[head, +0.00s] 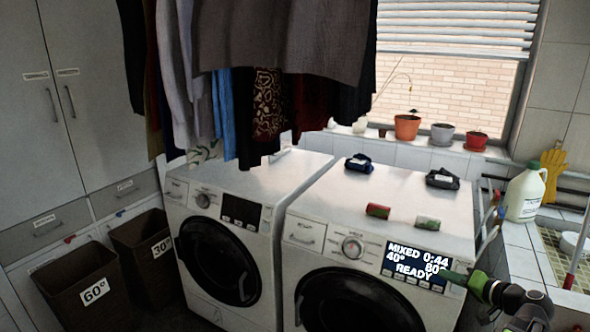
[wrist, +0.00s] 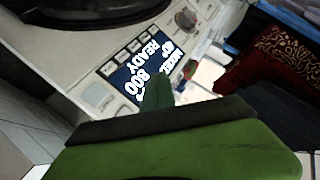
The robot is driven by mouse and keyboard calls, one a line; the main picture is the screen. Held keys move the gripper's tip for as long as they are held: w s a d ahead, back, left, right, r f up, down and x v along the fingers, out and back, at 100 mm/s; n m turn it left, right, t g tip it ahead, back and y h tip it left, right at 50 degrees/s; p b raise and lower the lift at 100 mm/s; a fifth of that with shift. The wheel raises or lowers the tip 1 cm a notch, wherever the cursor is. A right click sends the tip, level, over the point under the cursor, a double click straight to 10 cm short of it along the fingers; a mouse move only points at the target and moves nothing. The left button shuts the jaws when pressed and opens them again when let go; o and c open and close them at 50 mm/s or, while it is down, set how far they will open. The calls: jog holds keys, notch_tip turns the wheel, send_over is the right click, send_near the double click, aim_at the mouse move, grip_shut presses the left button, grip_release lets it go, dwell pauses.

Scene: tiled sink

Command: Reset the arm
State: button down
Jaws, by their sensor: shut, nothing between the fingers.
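My gripper (head: 452,276) is at the lower right in the head view, its green fingers shut and empty. The fingertips lie in front of the right washer's display (head: 408,262), at its right edge; I cannot tell whether they touch it. In the wrist view the green fingers (wrist: 158,92) fill the lower middle, with the display (wrist: 135,78) just beyond them. The display reads "MIXED 0:44", "40°", "800" and "READY", partly covered by my fingers in the head view. My arm is mostly outside the head view.
The right washer (head: 330,232) carries two dark items and two small cans. The left washer (head: 240,180) stands beside it under hanging clothes (head: 270,40). Laundry bins (head: 90,290) stand at left. A white jug (head: 525,192) and yellow glove (head: 552,172) are behind my gripper.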

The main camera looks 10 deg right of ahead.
jog(key=w+a+n+g+y, duration=0.1)
jog(key=w+a+n, duration=0.15)
jog(key=a, duration=0.45)
jog(key=w+a+n+g+y+p, duration=0.1)
jog(key=w+a+y, duration=0.1)
jog(key=w+a, duration=0.35)
jog(key=w+a+n+g+y, duration=0.1)
jog(key=w+a, duration=0.1)
jog(key=a, duration=0.7)
jog(key=s+a+f+n+g+h+p, duration=0.1)
jog(key=s+a+f+n+g, duration=0.25)
jog(key=a, duration=0.95)
jog(key=a+f+n+g+h+p, duration=0.15)
jog(key=a+f+g, duration=0.4)
jog(key=a, duration=0.75)
jog(key=s+d+f+m+g+h, duration=0.1)
jog(key=s+d+f+m+h, duration=0.1)
jog(key=s+d+h, duration=0.3)
jog(key=shift+d+f+b, duration=0.4)
jog(key=shift+d+f, duration=0.2)
jog(key=shift+d, duration=0.5)
